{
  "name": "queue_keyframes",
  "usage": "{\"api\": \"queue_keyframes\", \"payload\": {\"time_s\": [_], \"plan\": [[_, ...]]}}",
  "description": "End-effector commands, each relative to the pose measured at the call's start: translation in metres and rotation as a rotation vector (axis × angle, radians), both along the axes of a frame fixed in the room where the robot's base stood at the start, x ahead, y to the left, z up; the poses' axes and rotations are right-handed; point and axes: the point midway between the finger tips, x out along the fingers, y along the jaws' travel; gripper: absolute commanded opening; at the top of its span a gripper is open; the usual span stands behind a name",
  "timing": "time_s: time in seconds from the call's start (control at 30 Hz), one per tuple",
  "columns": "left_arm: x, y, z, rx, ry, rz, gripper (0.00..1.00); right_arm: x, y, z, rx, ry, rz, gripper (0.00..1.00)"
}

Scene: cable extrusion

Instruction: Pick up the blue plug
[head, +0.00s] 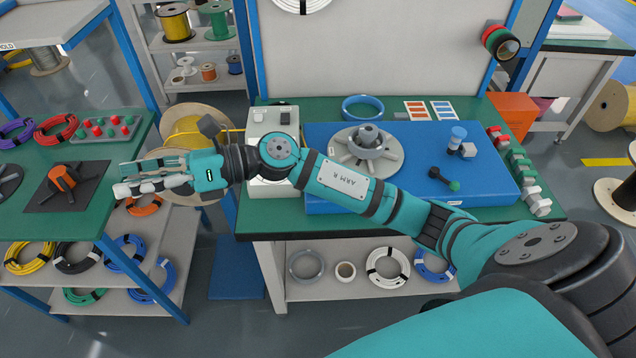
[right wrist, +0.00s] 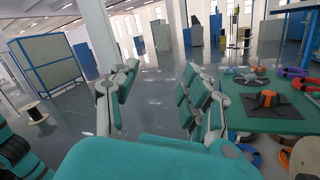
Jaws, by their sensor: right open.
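My right gripper (head: 118,178) reaches far left in the head view, over the right edge of the left table and well away from that piece. In the right wrist view its fingers (right wrist: 162,95) are spread with nothing between them. My left gripper is not in view.
A grey round fixture (head: 362,150) and a black piece with a green end (head: 443,179) are on the mat. A white box (head: 272,130) stands left of it. An orange item on a dark plate (head: 63,180) lies on the left table (head: 90,160). Green and white blocks (head: 525,175) line the right edge.

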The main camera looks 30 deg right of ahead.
Motion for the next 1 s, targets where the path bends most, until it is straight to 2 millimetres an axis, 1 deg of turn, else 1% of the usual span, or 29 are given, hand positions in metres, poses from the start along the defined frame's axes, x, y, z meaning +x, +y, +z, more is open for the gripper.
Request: {"api": "queue_keyframes", "payload": {"time_s": [0.03,0.07,0.1,0.13,0.17,0.2,0.23,0.27,0.3,0.37,0.4,0.5,0.6,0.67,0.8,1.0], "plan": [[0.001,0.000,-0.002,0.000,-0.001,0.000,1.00,-0.005,-0.002,-0.015,-0.199,-0.152,0.087,0.47],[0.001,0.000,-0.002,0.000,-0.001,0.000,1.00,-0.008,-0.007,-0.028,-0.323,-0.234,0.146,0.47],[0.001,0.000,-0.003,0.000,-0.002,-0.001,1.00,-0.008,-0.020,-0.046,-0.493,-0.331,0.219,0.47],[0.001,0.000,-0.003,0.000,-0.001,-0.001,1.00,-0.006,-0.034,-0.058,-0.620,-0.394,0.273,0.47],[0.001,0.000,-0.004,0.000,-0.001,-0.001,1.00,-0.003,-0.052,-0.070,-0.747,-0.446,0.324,0.47],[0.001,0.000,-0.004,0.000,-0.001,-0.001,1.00,0.004,-0.081,-0.082,-0.912,-0.501,0.387,0.47],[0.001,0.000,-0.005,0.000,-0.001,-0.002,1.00,0.009,-0.104,-0.088,-1.030,-0.527,0.432,0.47],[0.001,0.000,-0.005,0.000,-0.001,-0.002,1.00,0.014,-0.128,-0.091,-1.143,-0.544,0.472,0.47],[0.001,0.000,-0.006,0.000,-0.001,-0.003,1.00,0.021,-0.160,-0.092,-1.282,-0.553,0.522,0.47],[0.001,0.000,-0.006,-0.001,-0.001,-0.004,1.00,0.028,-0.206,-0.087,-1.461,-0.541,0.583,0.47],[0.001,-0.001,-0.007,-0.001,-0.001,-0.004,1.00,0.030,-0.232,-0.080,-1.559,-0.523,0.616,0.47],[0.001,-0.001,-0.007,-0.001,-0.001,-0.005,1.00,0.032,-0.281,-0.063,-1.734,-0.460,0.675,0.47],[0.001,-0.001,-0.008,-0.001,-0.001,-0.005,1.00,0.030,-0.307,-0.054,-1.822,-0.414,0.705,0.47],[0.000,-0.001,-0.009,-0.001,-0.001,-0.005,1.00,0.029,-0.314,-0.056,-1.841,-0.399,0.717,0.47],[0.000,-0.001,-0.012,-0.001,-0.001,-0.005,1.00,0.028,-0.319,-0.081,-1.844,-0.391,0.724,0.47],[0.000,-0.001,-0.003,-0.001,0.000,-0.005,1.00,0.029,-0.326,-0.121,-1.843,-0.391,0.722,0.47]]}}
